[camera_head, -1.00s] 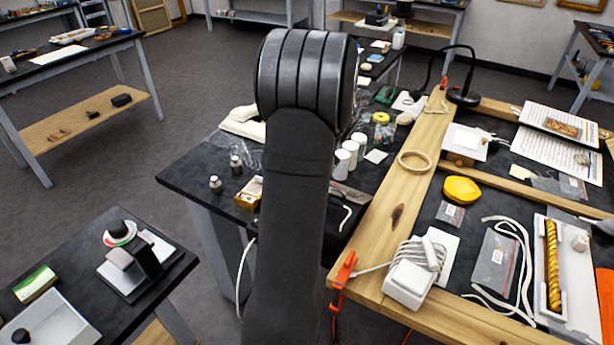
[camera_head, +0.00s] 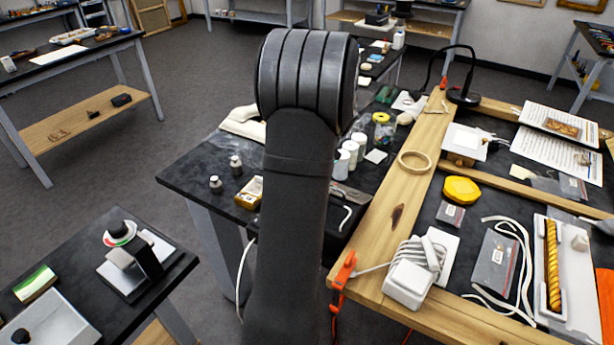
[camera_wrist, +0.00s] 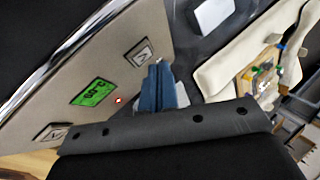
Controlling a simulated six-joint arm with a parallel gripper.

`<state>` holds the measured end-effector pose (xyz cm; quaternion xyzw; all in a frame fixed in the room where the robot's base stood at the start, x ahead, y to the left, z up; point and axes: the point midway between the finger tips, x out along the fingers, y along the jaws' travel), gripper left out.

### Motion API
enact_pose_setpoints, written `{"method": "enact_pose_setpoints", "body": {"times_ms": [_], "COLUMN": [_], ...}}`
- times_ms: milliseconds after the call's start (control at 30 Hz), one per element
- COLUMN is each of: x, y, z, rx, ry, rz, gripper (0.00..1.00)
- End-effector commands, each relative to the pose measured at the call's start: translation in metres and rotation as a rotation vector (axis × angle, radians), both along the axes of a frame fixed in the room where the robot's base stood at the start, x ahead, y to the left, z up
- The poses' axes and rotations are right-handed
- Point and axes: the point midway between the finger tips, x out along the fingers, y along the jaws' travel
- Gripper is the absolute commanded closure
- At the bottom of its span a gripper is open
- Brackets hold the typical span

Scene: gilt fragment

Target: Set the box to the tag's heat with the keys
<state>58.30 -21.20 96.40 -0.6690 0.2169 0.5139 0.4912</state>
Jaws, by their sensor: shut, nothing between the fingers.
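The box (camera_wrist: 90,65) fills the left of the wrist view with a beige panel and a bright metal edge. On the panel are a lit green display (camera_wrist: 93,92), a small red light (camera_wrist: 118,100), an upper key (camera_wrist: 139,52) and a lower key (camera_wrist: 53,132). The display's digits are too small and tilted to read surely. My gripper (camera_wrist: 158,72), with blue fingers, is shut and empty beside the upper key; I cannot tell whether it touches the panel. In the head view my arm hides my gripper and much of a dark box (camera_head: 345,208). I cannot surely identify the tag.
A wooden frame (camera_head: 398,215) borders the right-hand bench, with a white coiled-cord device (camera_head: 410,280) at its near corner. White jars (camera_head: 341,162) and small weights (camera_head: 215,184) stand on the dark middle bench.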

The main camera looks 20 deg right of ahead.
Motion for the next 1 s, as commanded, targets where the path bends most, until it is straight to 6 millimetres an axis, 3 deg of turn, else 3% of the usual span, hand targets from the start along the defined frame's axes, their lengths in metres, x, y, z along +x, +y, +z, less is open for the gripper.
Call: {"method": "enact_pose_setpoints", "body": {"times_ms": [267, 700, 1000], "x": [0.002, 0.017, 0.019], "y": [-0.001, -0.017, -0.019], "z": [0.003, 0.038, 0.042], "rx": [0.0, -0.001, 0.0], "ry": [-0.001, -0.001, 0.0], "rz": [0.001, 0.0, 0.0], "gripper": [1.0, 1.0, 1.0]}}
